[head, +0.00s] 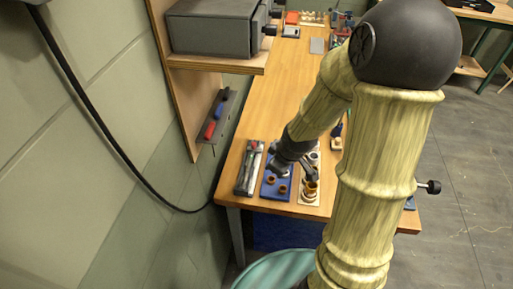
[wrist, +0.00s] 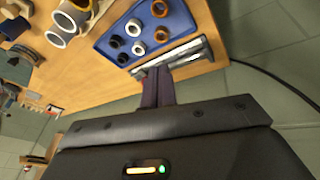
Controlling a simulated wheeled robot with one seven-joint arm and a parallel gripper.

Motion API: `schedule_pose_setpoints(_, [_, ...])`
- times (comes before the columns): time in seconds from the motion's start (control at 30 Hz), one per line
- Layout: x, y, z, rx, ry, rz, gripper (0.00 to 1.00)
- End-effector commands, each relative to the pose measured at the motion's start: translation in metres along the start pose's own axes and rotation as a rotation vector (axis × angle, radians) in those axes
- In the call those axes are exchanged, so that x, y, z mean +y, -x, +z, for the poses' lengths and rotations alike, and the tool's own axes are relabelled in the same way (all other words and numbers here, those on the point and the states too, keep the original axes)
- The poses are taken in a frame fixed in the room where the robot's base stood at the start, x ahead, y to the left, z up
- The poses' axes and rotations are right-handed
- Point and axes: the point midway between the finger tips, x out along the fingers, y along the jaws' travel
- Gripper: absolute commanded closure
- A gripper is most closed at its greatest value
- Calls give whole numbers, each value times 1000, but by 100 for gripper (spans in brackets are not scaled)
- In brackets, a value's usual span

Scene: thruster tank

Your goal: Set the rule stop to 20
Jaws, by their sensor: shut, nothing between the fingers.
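The rule (head: 245,173) looks like a long grey and silver strip at the left end of the bench, with a small red part (head: 254,146) near its far end. In the wrist view the silver rule (wrist: 188,50) runs along the bench edge behind my fingers. I cannot make out its scale numbers or where the stop sits. My gripper (wrist: 158,74) is shut and empty, its dark fingertips overlapping the near part of the rule in the picture; contact cannot be told. In the head view my dark gripper (head: 283,164) is just right of the rule, over the blue tray.
A blue tray (wrist: 178,22) with dark and copper rings lies beside the rule. Larger white and tan rings (wrist: 66,24) stand beyond it. A shelf with a grey box (head: 212,28) overhangs the wall side. A black cable (head: 100,125) hangs along the wall.

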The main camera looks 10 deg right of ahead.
Motion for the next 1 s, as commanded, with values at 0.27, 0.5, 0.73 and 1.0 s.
schedule_pose_setpoints(0.27, [25,-35,-34,260,413,18,100])
schedule_pose_setpoints(0.5, [27,-36,-41,307,478,36,100])
schedule_pose_setpoints(0.73, [27,-38,-41,305,476,34,100])
schedule_pose_setpoints(1.0, [25,-60,-48,305,476,32,100])
